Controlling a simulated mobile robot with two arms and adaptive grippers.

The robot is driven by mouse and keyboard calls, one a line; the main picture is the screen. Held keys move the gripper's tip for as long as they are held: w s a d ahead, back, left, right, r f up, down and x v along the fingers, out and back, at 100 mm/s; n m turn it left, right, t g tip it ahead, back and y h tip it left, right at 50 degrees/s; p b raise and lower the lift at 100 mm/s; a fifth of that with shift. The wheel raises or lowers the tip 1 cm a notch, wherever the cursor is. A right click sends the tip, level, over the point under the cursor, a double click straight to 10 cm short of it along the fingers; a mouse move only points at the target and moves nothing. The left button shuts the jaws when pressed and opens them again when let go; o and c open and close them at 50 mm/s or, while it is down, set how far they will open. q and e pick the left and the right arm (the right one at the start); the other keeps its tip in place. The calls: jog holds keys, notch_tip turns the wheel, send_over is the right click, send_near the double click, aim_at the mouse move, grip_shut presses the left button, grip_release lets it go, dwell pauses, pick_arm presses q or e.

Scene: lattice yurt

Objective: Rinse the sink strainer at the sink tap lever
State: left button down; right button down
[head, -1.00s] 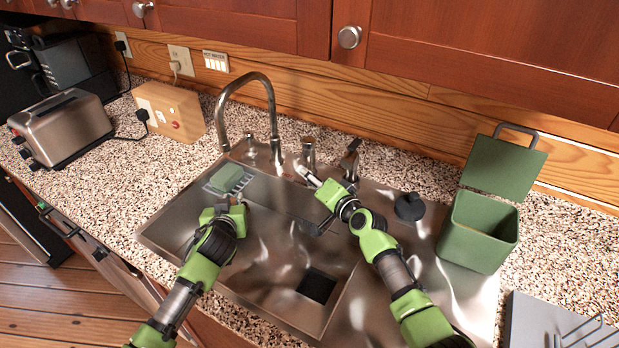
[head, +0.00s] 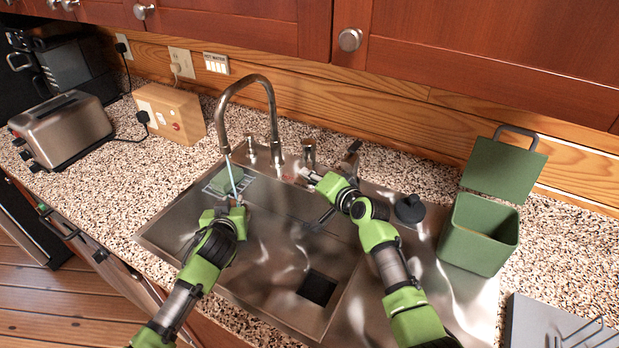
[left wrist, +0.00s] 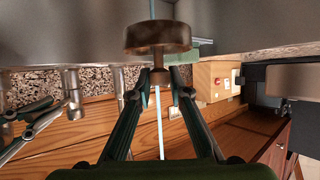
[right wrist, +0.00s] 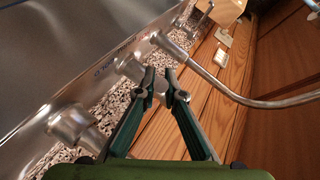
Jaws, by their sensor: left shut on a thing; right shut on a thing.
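My left gripper (head: 235,205) is over the left part of the sink basin. In the left wrist view its fingertips (left wrist: 160,85) are shut on the small knob of the sink strainer (left wrist: 157,38), a round brownish metal disc. A thin stream of water (head: 233,175) falls from the tall curved tap (head: 271,110) onto the strainer. My right gripper (head: 308,177) is behind the basin, right of the tap. In the right wrist view its fingertips (right wrist: 164,85) are shut on the metal tap lever (right wrist: 129,67), which they partly hide.
A green sponge (head: 228,180) lies on a rack at the sink's back left. A dark round stopper (head: 409,208) and an open green bin (head: 480,235) stand right. A wooden box (head: 172,112) and toaster (head: 62,130) stand left. The basin's front is clear.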

jog(key=c, duration=2.1)
grip_release()
jog(key=v, duration=1.2)
